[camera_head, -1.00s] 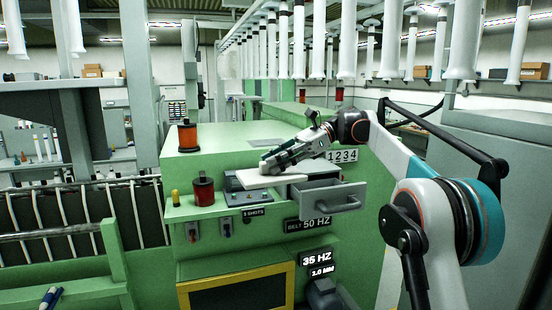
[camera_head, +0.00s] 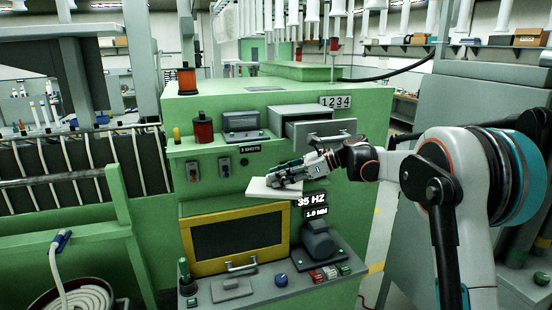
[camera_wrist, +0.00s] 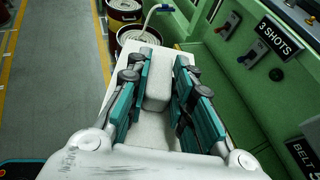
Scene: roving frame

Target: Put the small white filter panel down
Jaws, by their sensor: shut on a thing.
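The panel's far edge is clear of the fingers. It seems to touch nothing but my gripper.
The upper shelf holds a grey box (camera_head: 241,121), a red spool (camera_head: 203,129) and a yellow piece (camera_head: 176,134). An open grey drawer (camera_head: 325,131) juts out above my gripper. A motor (camera_head: 318,241) and buttons crowd the lower ledge. A hose drum (camera_head: 82,299) stands at lower left.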

